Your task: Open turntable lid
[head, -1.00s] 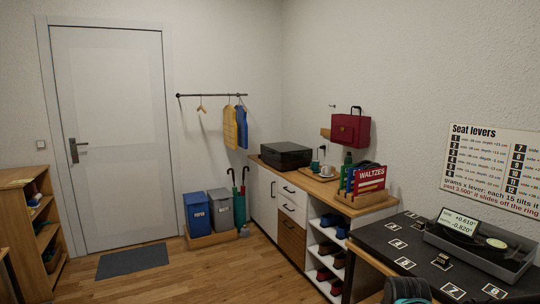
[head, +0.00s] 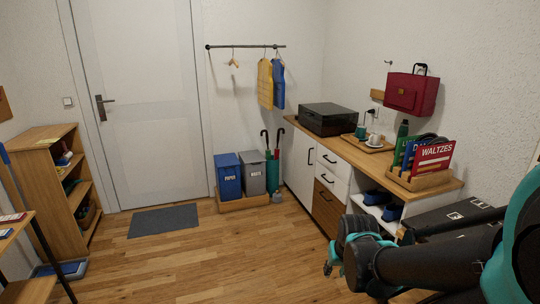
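The turntable (head: 327,118) is a dark box with a glossy black lid, on the far left end of the wooden counter in the head view. Its lid looks shut. My black and teal arm reaches in from the lower right. My gripper (head: 336,266) seems to be at the arm's lower left end, low in front of the cabinet and well short of the turntable. It is small and partly hidden by the arm, so its finger opening is unclear.
A red case (head: 411,93) hangs above. Bins (head: 229,176) stand left of the cabinet. The floor (head: 200,262) ahead is clear.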

